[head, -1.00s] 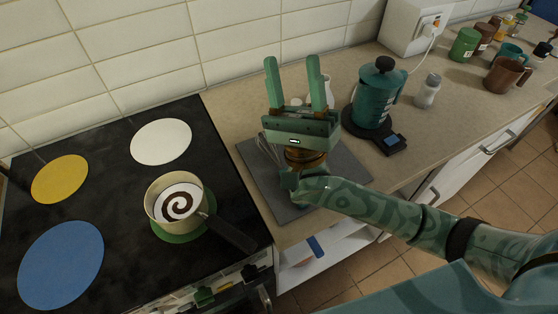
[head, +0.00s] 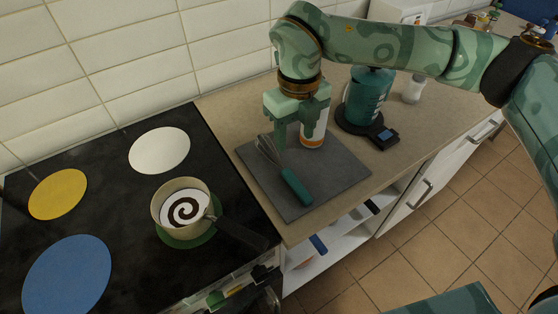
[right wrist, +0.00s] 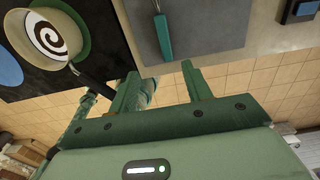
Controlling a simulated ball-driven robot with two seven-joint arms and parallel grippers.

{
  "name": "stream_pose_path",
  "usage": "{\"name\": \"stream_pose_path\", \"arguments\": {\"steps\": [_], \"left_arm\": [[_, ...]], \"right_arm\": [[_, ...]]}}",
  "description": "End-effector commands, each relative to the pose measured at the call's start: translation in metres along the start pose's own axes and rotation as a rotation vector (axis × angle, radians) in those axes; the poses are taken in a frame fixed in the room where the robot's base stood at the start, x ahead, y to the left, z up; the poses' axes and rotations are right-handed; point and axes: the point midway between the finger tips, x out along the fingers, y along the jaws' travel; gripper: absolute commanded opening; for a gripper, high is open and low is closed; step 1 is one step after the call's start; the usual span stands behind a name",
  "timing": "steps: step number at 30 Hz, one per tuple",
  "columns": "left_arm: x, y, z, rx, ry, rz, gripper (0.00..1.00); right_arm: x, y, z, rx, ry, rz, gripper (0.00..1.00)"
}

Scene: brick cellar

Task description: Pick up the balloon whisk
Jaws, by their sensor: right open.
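The balloon whisk (head: 296,187) lies on a grey mat (head: 338,172), its teal handle toward the front and its wire loops toward the back left. In the right wrist view the whisk's handle (right wrist: 163,38) shows at the top, beyond the fingertips; its wire end is out of that view. My right gripper (head: 294,138) points down over the back part of the mat, near the wire end, open and empty. Its two spread fingers (right wrist: 160,70) also show in the right wrist view.
A white and orange container (head: 315,132) stands close behind the right gripper. A teal press (head: 366,98) on a dark scale (head: 382,137) and a shaker (head: 413,89) stand to the right. A saucepan (head: 160,204) with a dark handle sits on the hob at left.

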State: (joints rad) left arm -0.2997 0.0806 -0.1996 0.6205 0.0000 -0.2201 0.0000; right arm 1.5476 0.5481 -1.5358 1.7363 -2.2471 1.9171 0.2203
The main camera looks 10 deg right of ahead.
Motion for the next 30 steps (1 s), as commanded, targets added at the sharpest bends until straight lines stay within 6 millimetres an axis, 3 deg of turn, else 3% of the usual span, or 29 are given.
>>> {"name": "stream_pose_path", "arguments": {"steps": [12,20,27,30], "left_arm": [[0.011,0.001,0.003,0.0,-0.006,0.002,0.59],[0.013,0.002,0.004,0.001,-0.007,0.003,0.59],[0.019,0.003,0.006,0.001,-0.011,0.004,0.59],[0.02,0.003,0.006,0.0,-0.011,0.005,0.59]], "right_arm": [[0.089,-0.003,0.001,0.0,-0.004,-0.008,0.49],[0.114,-0.004,0.001,0.0,-0.006,-0.007,0.49],[0.153,-0.009,0.0,0.0,-0.004,-0.007,0.49],[0.161,-0.009,0.0,-0.002,-0.006,-0.007,0.49]]}}
